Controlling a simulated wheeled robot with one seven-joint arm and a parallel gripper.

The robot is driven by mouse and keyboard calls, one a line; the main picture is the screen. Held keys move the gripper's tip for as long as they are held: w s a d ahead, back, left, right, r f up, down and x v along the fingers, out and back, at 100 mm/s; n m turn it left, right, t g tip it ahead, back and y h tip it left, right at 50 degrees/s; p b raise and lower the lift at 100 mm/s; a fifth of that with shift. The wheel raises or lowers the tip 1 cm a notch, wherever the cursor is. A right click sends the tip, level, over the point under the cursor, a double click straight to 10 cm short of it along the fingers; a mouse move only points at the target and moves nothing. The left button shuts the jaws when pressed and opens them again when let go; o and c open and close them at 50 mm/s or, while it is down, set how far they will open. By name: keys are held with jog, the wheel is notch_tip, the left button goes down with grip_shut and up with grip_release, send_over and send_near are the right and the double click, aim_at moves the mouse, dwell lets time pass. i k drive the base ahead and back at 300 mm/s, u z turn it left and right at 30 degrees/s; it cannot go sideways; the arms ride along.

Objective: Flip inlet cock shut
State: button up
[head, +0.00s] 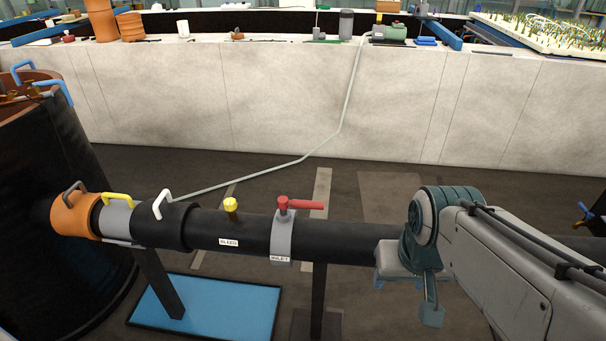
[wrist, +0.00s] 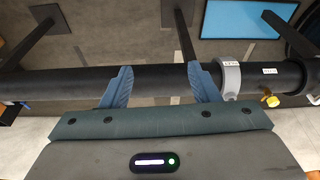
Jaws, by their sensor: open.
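The inlet cock has a red lever (head: 306,204) on a red stem above a grey collar (head: 281,238) labelled INLET, around the black pipe (head: 350,242). The lever points right, roughly along the pipe. My gripper (head: 405,288) is to the right of the cock, apart from the lever. In the wrist view my gripper (wrist: 160,82) is open, its two blue fingers apart, with the pipe showing behind the gap and nothing held. The grey collar (wrist: 230,76) is just right of the fingers there; the red lever cannot be made out in that view.
A yellow bleed knob (head: 231,206) stands left of the cock. White (head: 162,201), yellow (head: 117,198) and dark handles are farther left, by a large dark tank (head: 60,200). Posts hold the pipe above a blue mat (head: 240,305). A pale wall (head: 260,95) runs behind.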

aim_at(283, 203)
jog(key=u, duration=0.35)
jog(key=i, duration=0.9)
jog(key=z, duration=0.45)
